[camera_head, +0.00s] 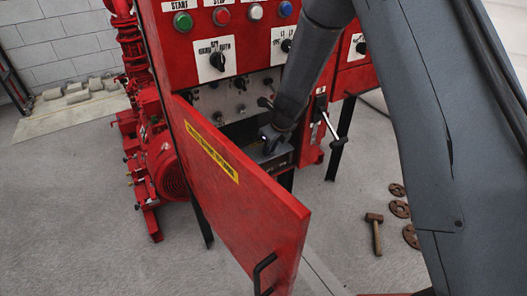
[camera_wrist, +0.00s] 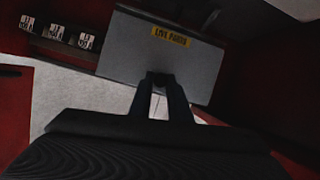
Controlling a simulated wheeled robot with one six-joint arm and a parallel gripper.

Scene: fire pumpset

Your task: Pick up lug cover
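A grey plate with a yellow "LIVE PARTS" label, which I take as the lug cover (camera_wrist: 130,58), fills the upper middle of the wrist view. In the head view, a grey box-like part (camera_head: 285,158) shows at the bottom of the open red cabinet; the arm partly hides it. My gripper (camera_wrist: 162,82) reaches the cover's lower edge, its two fingers either side of a small dark knob. Whether they press on it is unclear. In the head view my gripper (camera_head: 266,140) is inside the cabinet opening, low and small.
The red cabinet door (camera_head: 230,180) stands open in front. A switch panel (camera_head: 235,100) is above the gripper. A lever (camera_head: 327,120) sticks out at right. A hammer (camera_head: 375,233) and rusty discs (camera_head: 400,208) lie on the floor. A red pump (camera_head: 160,165) stands at left.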

